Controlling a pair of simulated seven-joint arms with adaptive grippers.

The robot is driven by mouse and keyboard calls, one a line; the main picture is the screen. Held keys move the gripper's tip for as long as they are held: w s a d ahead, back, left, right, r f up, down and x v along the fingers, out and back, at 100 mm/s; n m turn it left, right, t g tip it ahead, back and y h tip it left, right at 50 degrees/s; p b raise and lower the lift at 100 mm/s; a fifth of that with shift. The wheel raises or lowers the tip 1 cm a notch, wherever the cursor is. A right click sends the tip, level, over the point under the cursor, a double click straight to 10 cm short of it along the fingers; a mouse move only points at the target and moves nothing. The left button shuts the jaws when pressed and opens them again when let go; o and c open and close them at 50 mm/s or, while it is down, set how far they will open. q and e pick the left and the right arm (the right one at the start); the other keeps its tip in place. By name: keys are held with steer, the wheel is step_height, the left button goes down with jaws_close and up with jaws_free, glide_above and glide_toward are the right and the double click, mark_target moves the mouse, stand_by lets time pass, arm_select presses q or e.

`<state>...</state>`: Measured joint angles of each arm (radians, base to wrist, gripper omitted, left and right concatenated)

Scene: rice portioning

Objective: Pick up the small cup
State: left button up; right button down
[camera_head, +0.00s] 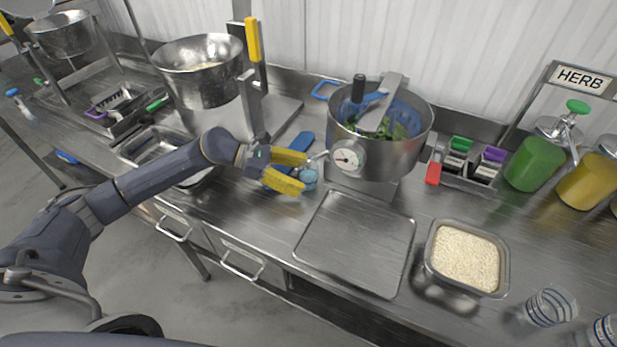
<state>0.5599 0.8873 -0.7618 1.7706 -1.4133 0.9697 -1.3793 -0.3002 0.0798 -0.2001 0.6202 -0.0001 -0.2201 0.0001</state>
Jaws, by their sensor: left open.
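My left gripper (301,174) reaches in from the left over the counter with its two yellow fingers spread apart and nothing clearly held. A clear small cup with blue rings (551,306) stands at the right front of the counter, far from the left gripper. Another clear ringed cup (607,332) is cut off at the bottom right corner. My right gripper is not in view.
A steel pot (385,155) with a dial and greens stands just right of the gripper. An empty flat tray (357,243) lies in front of it, beside a pan of rice (467,259). Herb jars (536,162) stand at right, a steel bowl (203,85) at back left.

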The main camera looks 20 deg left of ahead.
arm_select(q)
steer(key=shift+x, duration=1.3)
steer(key=shift+c, duration=0.5)
steer(key=c, duration=1.3)
